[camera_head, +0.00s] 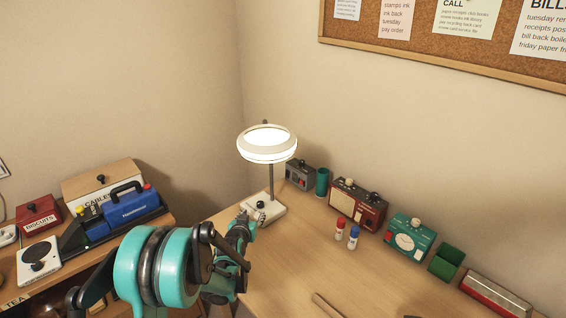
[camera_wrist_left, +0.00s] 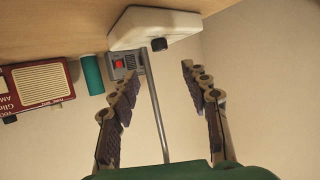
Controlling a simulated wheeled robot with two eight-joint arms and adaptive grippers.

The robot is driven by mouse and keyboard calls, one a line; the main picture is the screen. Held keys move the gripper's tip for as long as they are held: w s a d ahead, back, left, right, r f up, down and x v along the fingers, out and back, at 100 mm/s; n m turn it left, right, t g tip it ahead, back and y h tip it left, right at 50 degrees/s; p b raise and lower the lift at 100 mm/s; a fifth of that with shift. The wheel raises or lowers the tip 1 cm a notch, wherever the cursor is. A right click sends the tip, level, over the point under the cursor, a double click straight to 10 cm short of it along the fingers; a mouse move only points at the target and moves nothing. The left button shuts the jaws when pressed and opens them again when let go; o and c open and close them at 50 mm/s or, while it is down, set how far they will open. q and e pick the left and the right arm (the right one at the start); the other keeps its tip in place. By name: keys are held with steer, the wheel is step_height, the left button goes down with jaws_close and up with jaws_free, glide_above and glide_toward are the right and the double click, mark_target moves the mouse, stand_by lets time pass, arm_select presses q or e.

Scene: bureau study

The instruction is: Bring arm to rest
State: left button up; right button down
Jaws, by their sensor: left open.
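My left arm comes in from the bottom left in the head view. Its left gripper (camera_head: 247,222) is beside the white base (camera_head: 272,213) of the desk lamp, in front of its black knob. In the left wrist view the two fingers of the gripper (camera_wrist_left: 158,74) are spread apart with nothing held between them. The lamp base (camera_wrist_left: 172,28) with its dark knob (camera_wrist_left: 159,44) shows upside down beyond the fingertips, with the lamp pole (camera_wrist_left: 152,105) between the fingers. The round lamp head (camera_head: 267,152) is lit. My right gripper is not in view.
On the desk stand a grey box (camera_head: 299,176), a green cylinder (camera_head: 322,182), a red radio (camera_head: 357,203), a teal clock-like device (camera_head: 408,238) and a green holder (camera_head: 446,262). The desk front is mostly clear.

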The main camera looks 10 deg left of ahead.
arm_select(q)
steer(key=s+d+r+g, duration=0.2)
steer(key=s+r, duration=0.3)
steer(key=s, duration=0.3)
steer(key=s+d+r+g, duration=0.1)
steer(key=s+d+r, duration=0.25)
steer(key=s, duration=0.45)
steer(key=s+f+g, duration=0.1)
steer(key=s+g, duration=0.2)
steer(key=s, duration=1.7)
steer(key=shift+s+d, duration=0.2)
steer(key=shift+d, duration=0.1)
steer(key=shift+f, duration=0.1)
